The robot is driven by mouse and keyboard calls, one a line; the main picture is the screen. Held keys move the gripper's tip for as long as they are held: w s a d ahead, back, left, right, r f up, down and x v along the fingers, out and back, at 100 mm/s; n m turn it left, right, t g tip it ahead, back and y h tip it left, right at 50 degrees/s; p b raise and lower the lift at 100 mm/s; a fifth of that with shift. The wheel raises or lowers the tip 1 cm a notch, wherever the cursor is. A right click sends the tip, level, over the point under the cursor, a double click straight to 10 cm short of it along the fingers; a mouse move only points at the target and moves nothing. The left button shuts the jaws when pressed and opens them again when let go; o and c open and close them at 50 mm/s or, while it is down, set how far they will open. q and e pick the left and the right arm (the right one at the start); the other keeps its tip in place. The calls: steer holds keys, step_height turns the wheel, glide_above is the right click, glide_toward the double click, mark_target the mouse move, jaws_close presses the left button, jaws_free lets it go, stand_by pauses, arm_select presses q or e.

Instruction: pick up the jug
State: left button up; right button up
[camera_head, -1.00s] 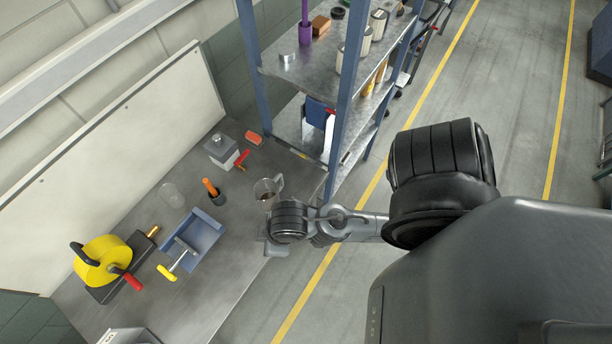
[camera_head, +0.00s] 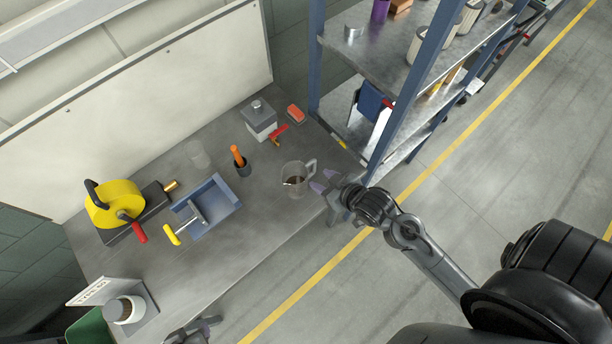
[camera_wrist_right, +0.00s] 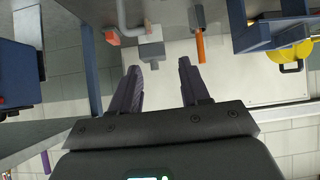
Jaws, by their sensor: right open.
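The jug (camera_head: 295,180) is clear, with a handle on its right side and something dark in the bottom. It stands upright near the bench's right end. My right gripper (camera_head: 322,187) is open and empty, just right of the jug at the handle side; I cannot tell if it touches. In the right wrist view the open fingers (camera_wrist_right: 160,85) have nothing between them. A pale curved bar at that view's top may be the jug's handle. My left gripper (camera_head: 208,324) shows only partly at the bottom edge of the head view; its opening is unclear.
Left of the jug on the bench (camera_head: 250,235) are an orange-handled tool in a dark cup (camera_head: 240,163), a blue tray (camera_head: 208,208) and a yellow pump (camera_head: 115,205). A grey box (camera_head: 260,118) stands behind. A blue-posted shelf (camera_head: 420,75) rises close on the right.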

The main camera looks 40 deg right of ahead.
mark_target(316, 169)
steer(key=w+d+f+t+b, duration=0.1)
steer(key=d+f+b, duration=0.1)
steer(key=f+b, duration=0.1)
steer(key=d+f+t+b, duration=0.1)
steer(key=d+f+b, duration=0.1)
steer(key=f, duration=0.3)
steer(key=w+d+f+t+b, duration=0.1)
steer(key=d+f+b, duration=0.1)
steer(key=f+b, duration=0.1)
steer(key=shift+w+f+m+b, duration=0.3)
steer(key=shift+f+b, duration=0.05)
steer(key=shift+f, duration=0.5)
steer(key=shift+w+f, duration=0.2)
steer(key=shift+w, duration=0.05)
steer(key=x, duration=0.3)
steer(key=shift+w, duration=0.2)
steer(key=shift+x, duration=3.35)
arm_select(q)
step_height(316, 169, down, 10)
steer(key=shift+f, duration=0.25)
arm_select(e)
steer(key=shift+d, duration=0.15)
arm_select(q)
steer(key=shift+a, duration=0.1)
arm_select(e)
jaws_close()
